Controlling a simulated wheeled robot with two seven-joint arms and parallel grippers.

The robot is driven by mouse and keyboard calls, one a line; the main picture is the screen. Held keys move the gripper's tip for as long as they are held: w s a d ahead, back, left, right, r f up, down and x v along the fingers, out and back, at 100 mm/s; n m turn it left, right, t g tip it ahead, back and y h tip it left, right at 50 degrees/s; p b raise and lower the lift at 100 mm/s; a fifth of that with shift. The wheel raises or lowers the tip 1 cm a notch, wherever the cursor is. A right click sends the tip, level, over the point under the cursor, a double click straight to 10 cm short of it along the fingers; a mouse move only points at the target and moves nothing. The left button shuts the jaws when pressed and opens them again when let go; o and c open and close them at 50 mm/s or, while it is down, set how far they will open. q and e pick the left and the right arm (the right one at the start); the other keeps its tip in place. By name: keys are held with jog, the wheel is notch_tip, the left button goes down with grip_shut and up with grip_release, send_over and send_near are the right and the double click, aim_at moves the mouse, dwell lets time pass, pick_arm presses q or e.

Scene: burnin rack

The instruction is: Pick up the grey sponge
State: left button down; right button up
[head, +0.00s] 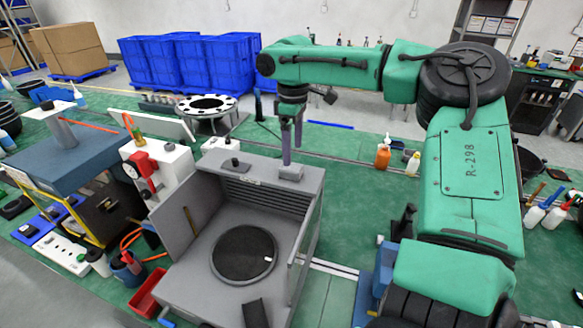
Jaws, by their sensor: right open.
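The grey sponge (291,173) is a small light-grey block on the flat top of the grey open-fronted box (252,167), near the top's right end. My right gripper (292,157) points straight down over the sponge with its two dark fingers apart. The nearer fingertip is just above or at the sponge's back edge; I cannot tell whether it touches. Nothing is seen between the fingers. My left gripper is not in view.
The box's door (185,208) stands open at left, and a round black plate (243,253) lies inside. A white machine with a red part (143,166) stands left of the box. A round perforated stand (207,105) is behind.

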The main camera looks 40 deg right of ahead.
aim_at(291, 167)
jog(key=f+p, duration=0.1)
jog(key=w+f, duration=0.1)
jog(key=f, duration=0.1)
jog(key=f+p, duration=0.1)
jog(key=shift+w+d+f+p, duration=0.2)
jog(key=shift+d+f+p, duration=0.1)
jog(key=shift+f+p, duration=0.1)
jog(key=shift+a+f, duration=0.15)
jog(key=shift+f, duration=0.25)
jog(key=shift+s+a, duration=0.1)
jog(key=shift+s, duration=0.15)
jog(key=c, duration=1.4)
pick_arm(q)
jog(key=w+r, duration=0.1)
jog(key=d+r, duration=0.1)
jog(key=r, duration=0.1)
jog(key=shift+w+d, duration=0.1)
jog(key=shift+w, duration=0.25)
